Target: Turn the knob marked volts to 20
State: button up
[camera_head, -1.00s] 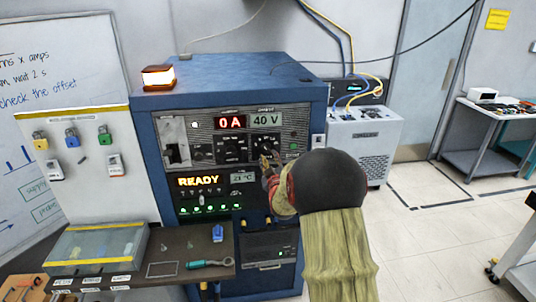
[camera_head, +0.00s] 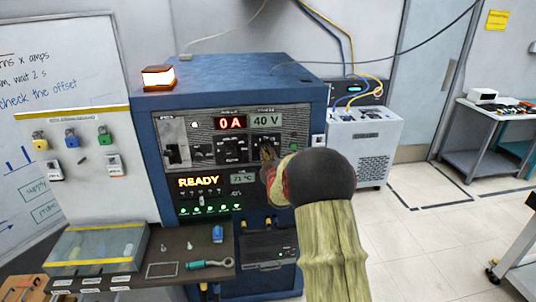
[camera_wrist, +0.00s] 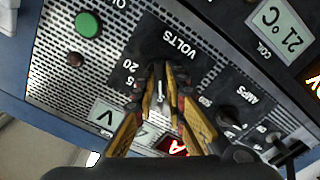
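The volts knob (camera_wrist: 160,52) is black and sits under the word VOLTS on the front panel of the blue cabinet. In the head view my gripper (camera_head: 268,153) covers the knob. The volts display (camera_head: 265,121) reads 40 V.
The amps display (camera_head: 230,122) reads 0 A, and the amps knob (camera_wrist: 230,118) is beside the volts knob. A green button (camera_wrist: 88,24) is on the other side. A READY sign (camera_head: 199,181) glows below. A shelf (camera_head: 190,247) with tools juts out at the lower left.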

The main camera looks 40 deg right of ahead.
grip_shut()
jog(key=shift+f+b, duration=0.1)
jog(key=shift+b, duration=0.25)
jog(key=m+b, duration=0.4)
jog(key=shift+f+m, duration=0.15)
jog(key=shift+m, duration=0.15)
jog(key=m+b, duration=0.5)
jog(key=m, duration=0.1)
jog(key=m+b, duration=0.2)
jog(key=m, duration=0.3)
jog(key=shift+a+m+b, duration=0.1)
jog(key=shift+m+b, duration=0.3)
jog(key=m, duration=0.2)
jog(key=m+b, duration=0.1)
jog(key=m, duration=0.1)
jog(key=shift+r+m+b, duration=0.2)
jog(key=shift+m+b, duration=0.1)
jog(key=shift+m, duration=0.4)
jog(key=shift+o, duration=2.3)
grip_release()
jog(key=shift+w, duration=0.1)
